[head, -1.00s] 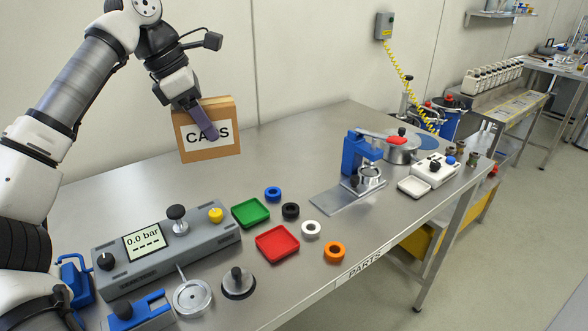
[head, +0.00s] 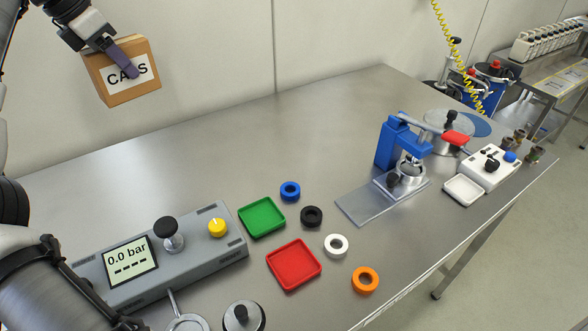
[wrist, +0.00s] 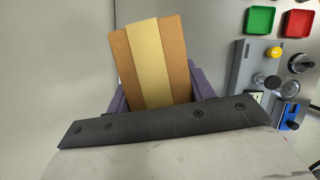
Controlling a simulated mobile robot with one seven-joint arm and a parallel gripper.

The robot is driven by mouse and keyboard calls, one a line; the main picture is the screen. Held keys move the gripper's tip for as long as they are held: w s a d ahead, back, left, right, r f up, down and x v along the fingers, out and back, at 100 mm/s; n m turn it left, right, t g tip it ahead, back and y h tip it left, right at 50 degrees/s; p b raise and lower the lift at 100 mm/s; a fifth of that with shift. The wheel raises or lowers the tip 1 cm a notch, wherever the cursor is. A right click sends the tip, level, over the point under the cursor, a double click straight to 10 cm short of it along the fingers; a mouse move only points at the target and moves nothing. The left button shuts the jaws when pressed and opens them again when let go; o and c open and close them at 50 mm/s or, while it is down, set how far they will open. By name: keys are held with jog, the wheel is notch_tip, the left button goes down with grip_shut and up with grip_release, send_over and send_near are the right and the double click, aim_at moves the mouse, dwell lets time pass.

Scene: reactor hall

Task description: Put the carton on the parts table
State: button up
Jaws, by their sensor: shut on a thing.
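The carton (head: 122,84) is a brown cardboard box with a white label, partly covered by my finger. My gripper (head: 124,58) is shut on it and holds it up in the air at the upper left of the head view, slightly tilted. In the wrist view the carton (wrist: 152,62) sits between the purple fingers of my gripper (wrist: 160,95), its tape strip facing the camera. The parts table (head: 250,143) is a grey metal top below and around the carton. Its rear left part is bare.
A grey pressure console (head: 190,262) stands at the front left. Green (head: 262,217) and red (head: 293,265) trays and several coloured rings lie mid-table. A blue press (head: 395,150), a silver pot (head: 447,135) and a white box (head: 487,168) stand to the right. The rear middle is clear.

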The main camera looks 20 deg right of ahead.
jog(key=a+n, duration=0.2)
jog(key=a, duration=0.5)
jog(key=shift+t, duration=0.3)
notch_tip(320, 180, down, 20)
jog(key=shift+s+p, duration=0.1)
jog(key=shift+p, duration=0.8)
jog(key=shift+f, duration=0.2)
jog(key=o, duration=1.3)
jog(key=shift+c, duration=0.2)
jog(key=b+v, duration=0.2)
jog(key=v, duration=1)
jog(key=shift+d+r, duration=0.25)
jog(key=shift+r, duration=0.1)
